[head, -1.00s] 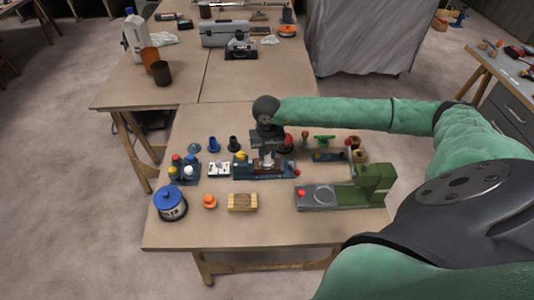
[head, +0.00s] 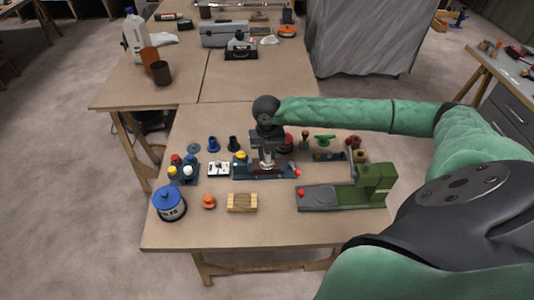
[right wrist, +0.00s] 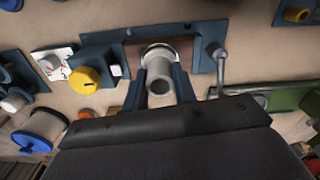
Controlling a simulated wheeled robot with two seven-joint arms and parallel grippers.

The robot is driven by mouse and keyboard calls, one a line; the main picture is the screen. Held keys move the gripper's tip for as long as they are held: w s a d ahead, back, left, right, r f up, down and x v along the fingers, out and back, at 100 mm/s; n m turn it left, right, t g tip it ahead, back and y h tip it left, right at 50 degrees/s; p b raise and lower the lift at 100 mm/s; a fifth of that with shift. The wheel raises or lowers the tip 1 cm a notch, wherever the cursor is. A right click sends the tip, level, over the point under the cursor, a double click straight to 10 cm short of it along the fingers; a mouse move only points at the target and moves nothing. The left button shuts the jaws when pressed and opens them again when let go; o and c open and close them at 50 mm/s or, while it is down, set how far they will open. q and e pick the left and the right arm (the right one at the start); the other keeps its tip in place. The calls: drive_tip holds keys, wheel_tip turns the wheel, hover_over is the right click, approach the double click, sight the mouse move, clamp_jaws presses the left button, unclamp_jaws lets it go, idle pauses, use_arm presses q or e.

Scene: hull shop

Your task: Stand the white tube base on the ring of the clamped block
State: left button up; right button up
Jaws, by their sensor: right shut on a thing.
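My right gripper (head: 267,147) is shut on the white tube base (head: 267,158), which hangs upright between its fingers over the middle of the vise. In the right wrist view the pale tube (right wrist: 160,72) sits between the two dark fingers, its open near end facing the camera. Its far end is over the red-brown clamped block (right wrist: 133,57), held in the dark blue vise (right wrist: 207,45). A pale rim (right wrist: 157,47) shows around the tube's far end; I cannot tell whether the tube touches the ring. My left gripper is not in view.
Left of the vise are a white switch plate (head: 218,169) and a rack with coloured knobs (head: 183,172). In front are a blue-lidded tub (head: 170,203), an orange knob (head: 209,202) and a wooden block (head: 242,202). A green machine (head: 372,187) stands at right. The front table edge is clear.

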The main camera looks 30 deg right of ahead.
drive_tip(key=shift+f+b, duration=0.4)
drive_tip(key=shift+f, duration=0.1)
drive_tip(key=o, duration=0.7)
drive_tip(key=shift+o, duration=0.2)
wheel_tip(320, 180, up, 11)
drive_tip(key=p, duration=0.3)
idle(0.6)
idle(0.5)
